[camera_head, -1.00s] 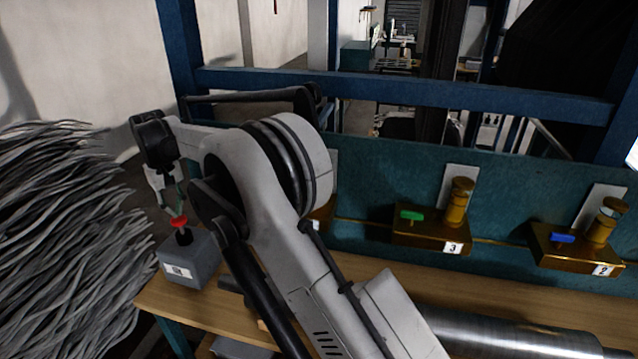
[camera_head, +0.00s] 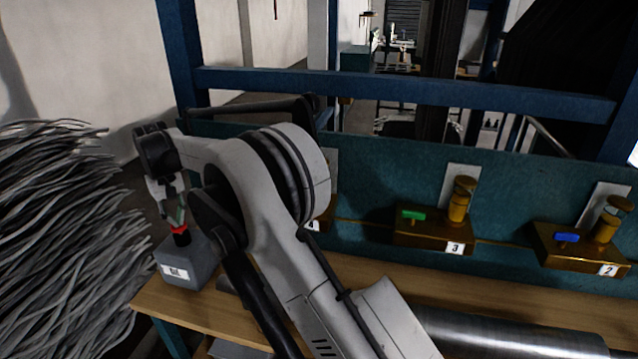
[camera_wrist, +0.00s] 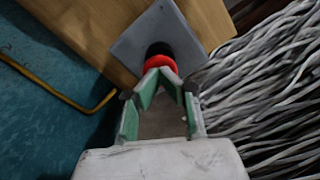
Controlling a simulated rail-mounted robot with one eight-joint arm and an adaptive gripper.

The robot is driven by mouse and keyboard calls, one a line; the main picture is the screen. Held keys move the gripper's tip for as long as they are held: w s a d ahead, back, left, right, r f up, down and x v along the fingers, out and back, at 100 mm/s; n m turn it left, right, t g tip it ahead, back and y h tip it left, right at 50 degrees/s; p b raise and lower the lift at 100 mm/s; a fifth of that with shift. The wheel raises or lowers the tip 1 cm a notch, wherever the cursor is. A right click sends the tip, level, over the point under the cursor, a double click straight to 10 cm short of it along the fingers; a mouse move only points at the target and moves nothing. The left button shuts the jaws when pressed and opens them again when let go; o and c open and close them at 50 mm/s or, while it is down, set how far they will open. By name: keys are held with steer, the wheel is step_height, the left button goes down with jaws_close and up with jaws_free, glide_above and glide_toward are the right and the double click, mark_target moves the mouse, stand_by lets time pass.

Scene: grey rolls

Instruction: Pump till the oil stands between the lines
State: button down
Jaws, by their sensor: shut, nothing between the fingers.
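A grey box (camera_head: 188,266) with a red-topped black plunger stands at the left end of the wooden bench. The red knob (camera_head: 180,230) shows below my gripper (camera_head: 178,219), and also in the wrist view (camera_wrist: 160,64). My gripper is shut and empty, with its green-lined fingertips (camera_wrist: 165,75) at the knob; they look to be touching its top. Brass oilers stand along the teal panel: one with a green lever (camera_head: 413,215) and label 3, one with a blue lever (camera_head: 566,238) and label 2. Another is mostly hidden behind my arm. Oil levels and lines are too small to tell.
A large bundle of grey strands (camera_head: 60,240) stands left of the bench. A metal roll (camera_head: 510,335) lies along the bench's front. A blue frame beam (camera_head: 420,95) crosses behind the panel. Bare bench (camera_head: 205,312) shows in front of the box.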

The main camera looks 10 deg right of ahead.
steer(key=shift+f+b, duration=0.3)
steer(key=shift+f, duration=0.4)
steer(key=shift+r, duration=0.15)
steer(key=shift+r+p, duration=1.95)
steer(key=shift+r, duration=2.4)
